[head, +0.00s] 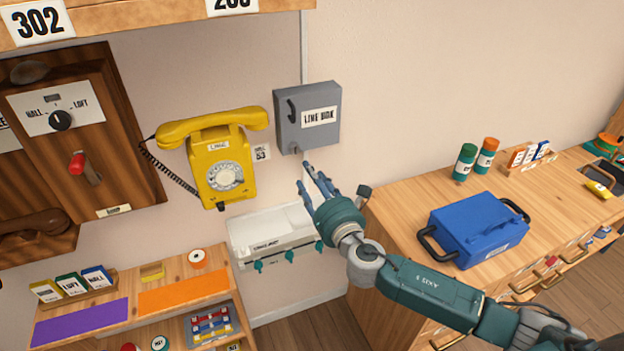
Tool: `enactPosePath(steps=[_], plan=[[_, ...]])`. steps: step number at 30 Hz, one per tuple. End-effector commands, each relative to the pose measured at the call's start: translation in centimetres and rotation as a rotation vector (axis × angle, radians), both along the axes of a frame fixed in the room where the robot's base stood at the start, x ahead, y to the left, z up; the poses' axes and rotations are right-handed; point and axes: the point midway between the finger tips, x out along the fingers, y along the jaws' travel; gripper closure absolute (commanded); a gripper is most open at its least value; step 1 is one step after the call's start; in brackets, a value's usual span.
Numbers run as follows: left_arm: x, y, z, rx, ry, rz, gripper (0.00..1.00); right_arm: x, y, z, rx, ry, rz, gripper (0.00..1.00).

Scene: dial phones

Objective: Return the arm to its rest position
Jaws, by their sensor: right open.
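My right gripper (319,182) is open and empty. Its blue-grey fingers point up and to the left, just below the grey line box (322,130) on the wall. I cannot tell if a fingertip touches the box. My right arm (425,288) reaches in from the lower right, in front of the wooden counter. The left gripper does not show.
A yellow dial phone (218,168) hangs on the wall, left of the gripper. A white cabinet (272,228) with teal hooks is below. A blue toolbox (478,228) stands on the counter (400,195) at right. A wooden shelf (190,272) is lower left.

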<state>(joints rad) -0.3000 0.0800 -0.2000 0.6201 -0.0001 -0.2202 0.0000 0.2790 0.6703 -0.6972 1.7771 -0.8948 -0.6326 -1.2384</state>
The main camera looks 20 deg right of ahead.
Motion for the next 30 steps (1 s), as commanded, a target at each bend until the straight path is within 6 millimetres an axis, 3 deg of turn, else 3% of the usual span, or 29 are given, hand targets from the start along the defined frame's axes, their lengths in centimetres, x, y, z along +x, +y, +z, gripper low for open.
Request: enactPosePath(steps=[7, 11, 14, 20, 24, 26, 30], plan=[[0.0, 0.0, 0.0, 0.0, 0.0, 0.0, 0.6, 0.0, 0.0, -0.1, 0.002, 0.002, 0.0, 0.58], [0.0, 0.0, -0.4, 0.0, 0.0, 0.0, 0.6, 0.0, -0.7, -3.0, 0.06, 0.051, -0.018, 0.58], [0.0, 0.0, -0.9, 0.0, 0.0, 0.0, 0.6, -0.2, -2.0, -8.4, 0.183, 0.143, -0.062, 0.58], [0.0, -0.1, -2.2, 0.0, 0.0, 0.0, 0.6, -3.5, -5.0, -23.0, 0.546, 0.374, -0.224, 0.58], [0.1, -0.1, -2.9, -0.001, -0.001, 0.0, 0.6, -8.0, -6.4, -32.8, 0.802, 0.508, -0.376, 0.58], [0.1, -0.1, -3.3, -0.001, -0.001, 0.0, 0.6, -10.4, -6.8, -36.7, 0.909, 0.556, -0.452, 0.58], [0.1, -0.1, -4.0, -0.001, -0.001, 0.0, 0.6, -17.0, -7.3, -45.3, 1.152, 0.649, -0.645, 0.58]])
